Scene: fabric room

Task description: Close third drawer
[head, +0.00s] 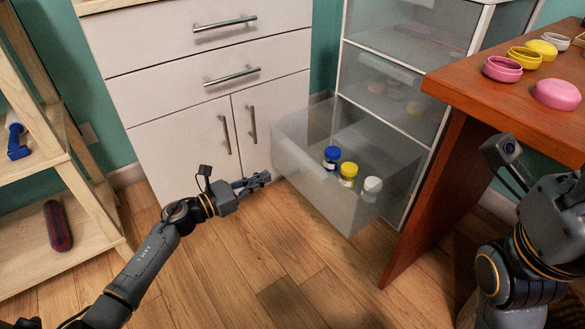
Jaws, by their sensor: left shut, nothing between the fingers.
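The third drawer (308,186) is a translucent grey bin. It is pulled well out of the drawer unit (393,128), below two shut drawers. It holds a blue-capped jar (332,157), a yellow-capped jar (348,174) and a white-capped jar (372,187). My left gripper (262,180) is shut and empty, just left of the drawer's front panel. I cannot tell whether it touches the panel. My right arm shows at the right edge, but its gripper fingers are not in view.
A white cabinet (187,137) with metal handles stands behind my left gripper. A wooden table (505,98) with small pink and yellow containers stands right of the drawer. A wooden shelf (27,235) is at the left. Wood floor before the drawer is clear.

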